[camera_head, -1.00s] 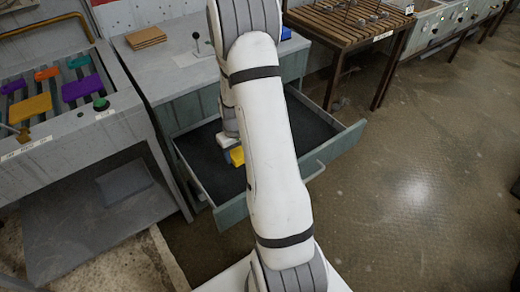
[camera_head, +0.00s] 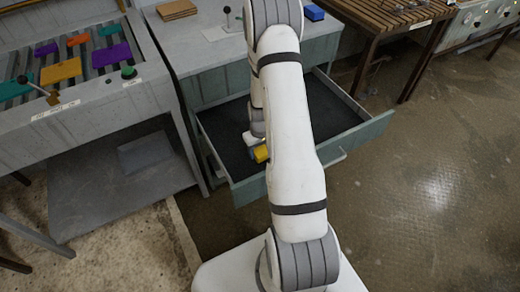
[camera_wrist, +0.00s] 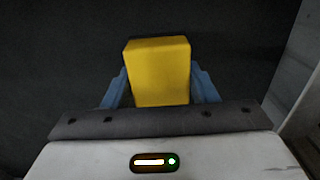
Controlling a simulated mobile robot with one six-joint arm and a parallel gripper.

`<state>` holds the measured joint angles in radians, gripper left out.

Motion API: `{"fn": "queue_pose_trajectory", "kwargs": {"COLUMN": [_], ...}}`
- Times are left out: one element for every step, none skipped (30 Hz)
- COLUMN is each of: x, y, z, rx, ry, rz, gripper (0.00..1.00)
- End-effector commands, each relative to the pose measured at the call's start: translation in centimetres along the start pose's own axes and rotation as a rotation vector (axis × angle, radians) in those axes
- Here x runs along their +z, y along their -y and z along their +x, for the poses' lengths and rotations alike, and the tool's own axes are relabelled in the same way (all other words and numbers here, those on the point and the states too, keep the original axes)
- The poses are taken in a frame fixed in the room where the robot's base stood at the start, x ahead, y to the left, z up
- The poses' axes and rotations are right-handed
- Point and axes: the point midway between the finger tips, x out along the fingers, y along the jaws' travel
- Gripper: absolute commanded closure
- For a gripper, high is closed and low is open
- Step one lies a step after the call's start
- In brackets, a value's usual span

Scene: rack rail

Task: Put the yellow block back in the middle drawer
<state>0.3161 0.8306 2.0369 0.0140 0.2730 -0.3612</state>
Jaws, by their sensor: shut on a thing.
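The yellow block (camera_wrist: 160,70) sits between the two blue fingers of my gripper (camera_wrist: 160,90) in the wrist view, and the gripper is shut on it. In the head view the yellow block (camera_head: 261,153) shows beside my arm, over the dark floor of the open drawer (camera_head: 228,131). My gripper (camera_head: 254,152) is mostly hidden behind my arm there. Around the block the wrist view shows dark drawer floor. I cannot tell whether the block touches it. The arm hides the middle of the drawer.
The drawer's front panel (camera_head: 355,142) stands out from the grey cabinet (camera_head: 207,62). A blue block (camera_head: 314,13) and a brown board (camera_head: 176,9) lie on the cabinet top. A rail table with coloured pieces (camera_head: 60,72) stands left, a slatted table (camera_head: 390,12) right. Open floor lies at right.

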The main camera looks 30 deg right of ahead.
Motion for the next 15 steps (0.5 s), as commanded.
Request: {"fn": "queue_pose_trajectory", "kwargs": {"x": [0.00, 0.00, 0.00, 0.01, 0.01, 0.01, 0.01, 0.01, 0.01, 0.01, 0.01, 0.01, 0.01, 0.01, 0.01], "y": [0.01, 0.02, 0.02, 0.02, 0.03, 0.03, 0.04, 0.04, 0.04, 0.05, 0.05, 0.05, 0.06, 0.06, 0.06], "z": [0.03, 0.12, 0.29, 0.42, 0.41, 0.29, 0.29, 0.29, 0.28, 0.28, 0.28, 0.28, 0.28, 0.28, 0.28], "rx": [0.000, 0.000, 0.000, 0.000, 0.000, 0.000, 0.000, 0.000, 0.000, 0.000, 0.000, 0.000, 0.000, 0.000, 0.000], "ry": [0.000, 0.000, 0.000, 0.000, 0.001, 0.001, 0.001, 0.001, 0.001, 0.001, 0.001, 0.001, 0.001, 0.001, 0.001], "rz": [0.000, 0.000, 0.000, 0.000, -0.001, -0.001, -0.001, -0.001, -0.001, -0.001, -0.001, -0.001, -0.001, -0.001, -0.001], "gripper": [0.69, 0.69, 0.69, 0.69, 0.47, 0.44, 0.41, 0.39, 0.35, 0.33, 0.31, 0.27, 0.26, 0.26, 0.26]}}
